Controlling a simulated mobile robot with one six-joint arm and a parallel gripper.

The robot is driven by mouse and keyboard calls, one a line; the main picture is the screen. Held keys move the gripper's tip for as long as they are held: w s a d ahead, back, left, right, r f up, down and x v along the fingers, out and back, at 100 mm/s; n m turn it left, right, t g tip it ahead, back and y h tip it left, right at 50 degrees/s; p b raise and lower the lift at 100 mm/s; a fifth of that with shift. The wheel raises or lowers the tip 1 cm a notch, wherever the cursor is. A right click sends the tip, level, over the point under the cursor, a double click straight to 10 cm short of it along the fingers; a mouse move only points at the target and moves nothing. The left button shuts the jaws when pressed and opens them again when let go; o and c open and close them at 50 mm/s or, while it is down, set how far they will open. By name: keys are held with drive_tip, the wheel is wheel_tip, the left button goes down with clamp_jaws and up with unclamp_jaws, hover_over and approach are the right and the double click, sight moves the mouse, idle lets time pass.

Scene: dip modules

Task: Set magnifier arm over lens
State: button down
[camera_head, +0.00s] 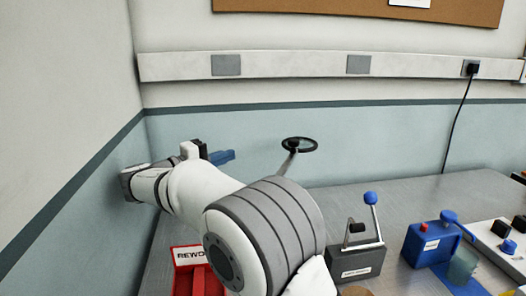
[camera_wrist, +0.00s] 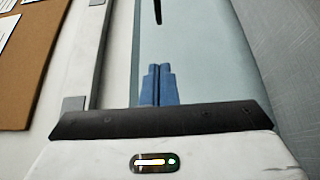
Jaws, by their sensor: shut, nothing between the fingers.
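The magnifier arm (camera_head: 287,164) is a thin grey rod rising from behind my arm, with a dark ring (camera_head: 313,149) at its top, in the middle of the head view. Its base is hidden. My gripper (camera_head: 228,156), with blue fingers, is to the left of the ring, apart from it and at about the same height in the picture. In the wrist view the fingers (camera_wrist: 158,84) are together with nothing between them. I cannot make out a lens under the ring. A dark bar (camera_wrist: 157,10) at the top of the wrist view is cut off and unclear.
A red labelled box (camera_head: 186,256), a dark lever box (camera_head: 356,263) with a blue knob, a blue device (camera_head: 425,244) and a white button panel (camera_head: 500,248) stand on the grey bench (camera_head: 418,196). Walls close in at left and back. The back middle of the bench looks free.

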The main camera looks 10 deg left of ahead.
drive_tip(key=s+d+x, duration=0.2)
drive_tip(key=x, duration=1)
drive_tip(key=shift+w+d, duration=0.25)
drive_tip(key=shift+w, duration=0.05)
drive_tip(key=shift+d, duration=0.1)
drive_tip(key=shift+d, duration=0.1)
